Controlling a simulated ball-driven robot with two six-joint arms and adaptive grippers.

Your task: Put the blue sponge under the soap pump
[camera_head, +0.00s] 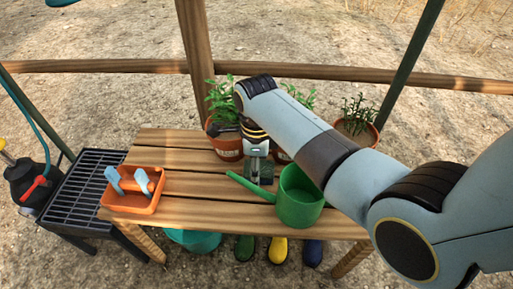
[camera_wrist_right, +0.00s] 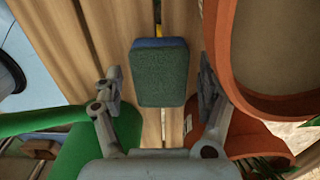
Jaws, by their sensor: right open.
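The sponge (camera_wrist_right: 160,72) lies on the wooden slats in the right wrist view, its dark green face towards the camera and a blue edge at its far end. My right gripper (camera_wrist_right: 159,84) is open, with one finger on each side of the sponge and a gap on both sides. In the head view my right gripper (camera_head: 258,168) points down over the middle of the bench, and the sponge shows dark green below it, partly hidden. I cannot make out a soap pump in either view. My left gripper is not in view.
A green watering can (camera_head: 300,197) stands right of the gripper on the wooden bench (camera_head: 190,185). Potted plants (camera_head: 226,145) line the back edge. An orange tray (camera_head: 130,203) with light blue items sits left. A black grill rack (camera_head: 82,187) stands beside the bench.

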